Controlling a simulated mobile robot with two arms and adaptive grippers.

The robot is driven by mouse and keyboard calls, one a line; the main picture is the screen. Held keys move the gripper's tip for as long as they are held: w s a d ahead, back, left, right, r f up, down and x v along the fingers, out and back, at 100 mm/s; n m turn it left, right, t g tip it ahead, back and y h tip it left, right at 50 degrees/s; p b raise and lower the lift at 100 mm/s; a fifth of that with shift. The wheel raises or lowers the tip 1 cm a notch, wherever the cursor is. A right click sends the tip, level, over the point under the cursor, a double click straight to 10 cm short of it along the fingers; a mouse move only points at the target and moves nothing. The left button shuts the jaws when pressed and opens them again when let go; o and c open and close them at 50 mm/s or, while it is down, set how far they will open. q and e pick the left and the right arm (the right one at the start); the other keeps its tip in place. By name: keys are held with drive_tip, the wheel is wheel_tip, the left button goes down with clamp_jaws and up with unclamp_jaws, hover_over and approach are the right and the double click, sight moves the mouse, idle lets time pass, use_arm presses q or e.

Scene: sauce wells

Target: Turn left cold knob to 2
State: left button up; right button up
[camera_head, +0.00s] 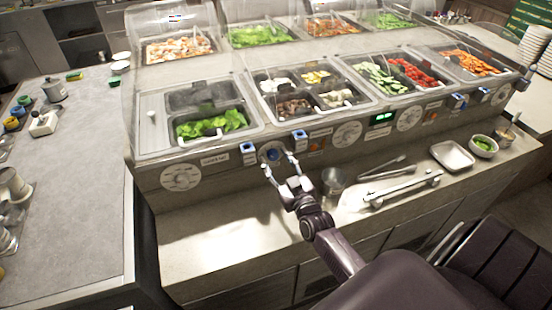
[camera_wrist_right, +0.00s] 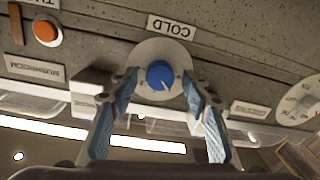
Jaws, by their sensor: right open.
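The blue cold knob (camera_head: 273,154) sits on a round pale dial on the counter's front panel, below the left wells. In the right wrist view the knob (camera_wrist_right: 159,74) shows with its white mark toward the lower right of that picture. An upside-down COLD label (camera_wrist_right: 172,27) is beside the dial; I cannot read the dial's numbers. My right gripper (camera_head: 279,164) is open in front of the panel. In the wrist view its two blue-padded fingers (camera_wrist_right: 159,88) stand on either side of the knob, with gaps to it. My left gripper is not in view.
An orange button (camera_wrist_right: 46,31) is on the panel. A metal cup (camera_head: 334,181), tongs (camera_head: 388,169) and a tray (camera_head: 452,156) stand on the shelf right of my gripper. The shelf's left part is clear.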

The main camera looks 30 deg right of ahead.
drive_tip(key=shift+w, duration=0.1)
drive_tip(key=c, duration=1.2)
drive_tip(key=shift+o, duration=0.2)
drive_tip(key=shift+m, duration=0.3)
drive_tip(key=m, duration=0.3)
drive_tip(key=shift+d+m+b, duration=0.1)
drive_tip(key=shift+m+b, duration=0.2)
drive_tip(key=shift+b, duration=0.1)
drive_tip(key=shift+f+m+b, duration=0.1)
drive_tip(key=shift+m+b, duration=0.35)
drive_tip(key=shift+m, duration=1.85)
drive_tip(key=o, duration=1.2)
drive_tip(key=shift+c, duration=0.2)
